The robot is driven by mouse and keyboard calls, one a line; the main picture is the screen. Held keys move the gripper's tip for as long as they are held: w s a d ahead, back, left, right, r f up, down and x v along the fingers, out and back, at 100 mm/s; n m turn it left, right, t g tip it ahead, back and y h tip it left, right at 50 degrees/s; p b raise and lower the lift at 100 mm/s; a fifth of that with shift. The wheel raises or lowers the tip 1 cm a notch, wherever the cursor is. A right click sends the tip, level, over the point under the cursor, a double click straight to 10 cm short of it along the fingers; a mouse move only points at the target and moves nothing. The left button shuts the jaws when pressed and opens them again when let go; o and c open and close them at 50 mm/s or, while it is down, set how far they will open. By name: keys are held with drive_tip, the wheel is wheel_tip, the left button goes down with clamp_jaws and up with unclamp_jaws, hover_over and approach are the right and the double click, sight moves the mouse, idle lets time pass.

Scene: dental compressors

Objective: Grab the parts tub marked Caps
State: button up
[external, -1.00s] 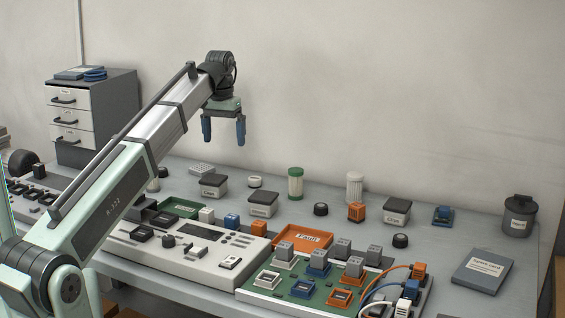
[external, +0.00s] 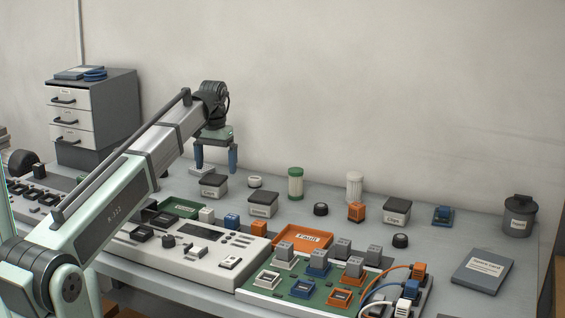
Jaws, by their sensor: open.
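Three small white parts tubs with dark lids stand on the grey bench. The label on the right tub (external: 397,212) appears to read Caps. The label on the left tub (external: 213,187) is too small to read surely, and so is that on the middle tub (external: 263,205). My gripper (external: 215,170) is open and empty, with blue fingers pointing down. In the picture it is just above the left tub, with its fingers apart to either side. Its exact depth is hard to judge.
An orange Fault tray (external: 303,238) and a green board (external: 300,288) with several grey blocks lie nearer the front. A green-topped cylinder (external: 296,183) and a white cylinder (external: 354,186) stand at the back. A dark canister (external: 519,215) stands at the far right.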

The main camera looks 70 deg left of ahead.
sight(214, 176)
drive_tip(key=shift+s+f, duration=0.2)
drive_tip(key=shift+f, duration=1.1)
drive_tip(key=shift+s+f, duration=0.15)
drive_tip(key=shift+f, duration=1.1)
drive_tip(key=c, duration=1.1)
drive_tip(key=shift+r, duration=0.1)
drive_tip(key=shift+c, duration=0.2)
